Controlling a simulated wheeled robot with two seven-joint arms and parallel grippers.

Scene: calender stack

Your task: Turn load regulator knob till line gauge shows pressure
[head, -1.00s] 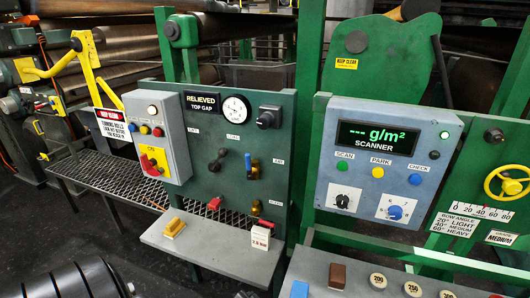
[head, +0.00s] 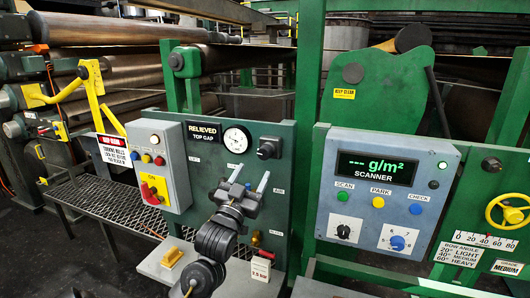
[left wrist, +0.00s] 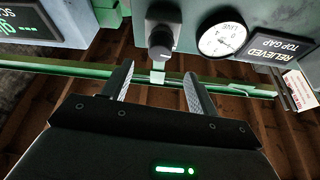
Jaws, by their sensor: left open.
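The load regulator knob (head: 268,147) is a black round knob on the upper right of the dark green panel; it also shows in the left wrist view (left wrist: 160,40). The white round line gauge (head: 237,139) sits left of it and also shows in the left wrist view (left wrist: 222,33); its needle is too small to read surely. My left gripper (head: 250,177) is open and empty, just below the knob and apart from it. In the left wrist view the knob lies beyond the gap between the fingertips (left wrist: 157,75). My right gripper is not in view.
A grey control box (head: 157,160) with buttons and a red switch stands left. The scanner console (head: 374,190) stands right. Behind my left arm are panel levers, partly hidden.

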